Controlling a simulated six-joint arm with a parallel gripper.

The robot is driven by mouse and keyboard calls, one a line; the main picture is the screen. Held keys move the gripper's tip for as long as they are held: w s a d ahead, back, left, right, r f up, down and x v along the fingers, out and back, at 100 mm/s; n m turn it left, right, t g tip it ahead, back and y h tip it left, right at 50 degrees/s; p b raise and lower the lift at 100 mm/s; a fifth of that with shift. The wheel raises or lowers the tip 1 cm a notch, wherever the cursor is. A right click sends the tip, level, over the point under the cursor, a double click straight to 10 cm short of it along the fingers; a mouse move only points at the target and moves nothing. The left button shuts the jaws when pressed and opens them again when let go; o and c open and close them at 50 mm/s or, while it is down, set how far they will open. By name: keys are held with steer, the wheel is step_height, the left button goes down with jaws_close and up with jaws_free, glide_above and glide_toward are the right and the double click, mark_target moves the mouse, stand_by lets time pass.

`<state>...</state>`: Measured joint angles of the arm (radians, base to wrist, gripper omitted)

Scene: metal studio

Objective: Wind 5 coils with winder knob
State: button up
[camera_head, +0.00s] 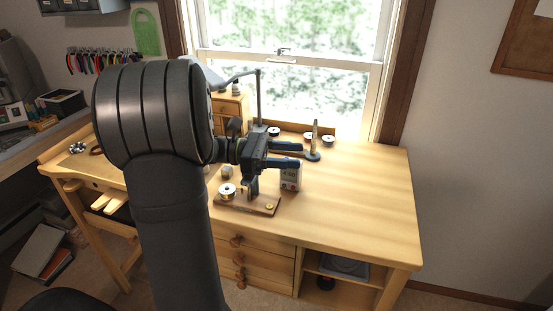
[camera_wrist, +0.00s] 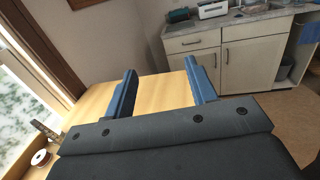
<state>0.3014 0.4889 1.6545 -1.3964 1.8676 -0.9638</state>
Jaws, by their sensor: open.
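The winder stands on a small wooden base (camera_head: 262,208) near the front middle of the bench in the head view. A metal spool (camera_head: 227,190) sits at its left end, and a small brass-coloured piece (camera_head: 269,207) is at its right end. I cannot tell which part is the knob; my gripper partly hides the winder. My gripper (camera_head: 299,156) is above the winder, fingers pointing right. In the wrist view its blue fingers (camera_wrist: 160,68) are wide apart, with nothing between them.
The right half of the wooden bench top (camera_head: 365,205) is clear. A wooden drawer box (camera_head: 232,108) is at the back left.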

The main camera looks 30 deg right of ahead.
steer(key=w+a+f+n+t, duration=0.2)
steer(key=a+f+n+t, duration=0.4)
steer(key=a+t, duration=0.4)
steer(key=w+a+f+n+t, duration=0.1)
steer(key=a+f+n+t, duration=0.3)
steer(key=a+n+t, duration=0.5)
steer(key=shift+m+t+h, duration=0.4)
steer(key=shift+m+t, duration=0.2)
steer(key=shift+m, duration=0.1)
steer(key=x, duration=1.7)
steer(key=shift+f, duration=0.1)
steer(key=shift+c, duration=0.4)
steer(key=c, duration=0.9)
steer(key=shift+s+d+m+g+h, duration=0.1)
steer(key=shift+m+g+h, duration=0.4)
steer(key=shift+m+g, duration=0.5)
steer(key=shift+s+m+g+h, duration=0.1)
steer(key=shift+m+g+h, duration=0.45)
steer(key=shift+g, duration=0.75)
steer(key=o, duration=1)
